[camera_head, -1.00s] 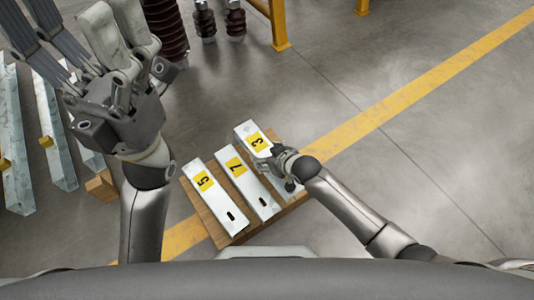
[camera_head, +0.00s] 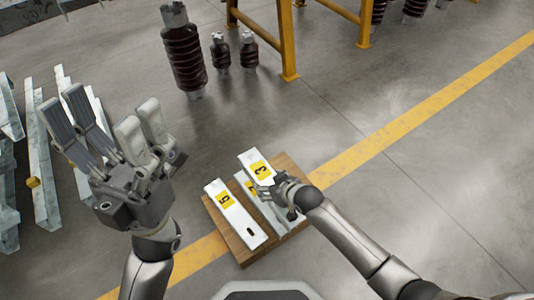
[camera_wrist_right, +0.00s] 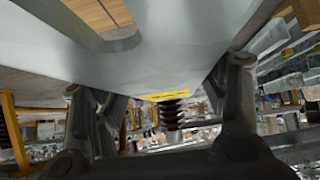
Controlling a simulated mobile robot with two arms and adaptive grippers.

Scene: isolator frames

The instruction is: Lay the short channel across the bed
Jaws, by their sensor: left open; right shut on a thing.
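Short white steel channels with yellow number labels are at a wooden board (camera_head: 241,253). My right gripper (camera_head: 277,188) is shut on the channel labelled 3 (camera_head: 250,156), which appears raised and covers much of the channel beside it (camera_head: 243,179). The channel labelled 5 (camera_head: 247,230) lies at the left of the board. In the right wrist view the held channel (camera_wrist_right: 190,45) fills the top, with a slot at upper left. My left gripper (camera_head: 108,115) is open and empty, left of the board. I cannot tell which thing is the bed.
Long galvanised steel sections (camera_head: 42,175) lie at the far left. Brown ribbed insulators (camera_head: 187,60) stand at the back beside a yellow frame (camera_head: 286,40). A yellow line (camera_head: 400,142) crosses the floor. The floor at right is clear.

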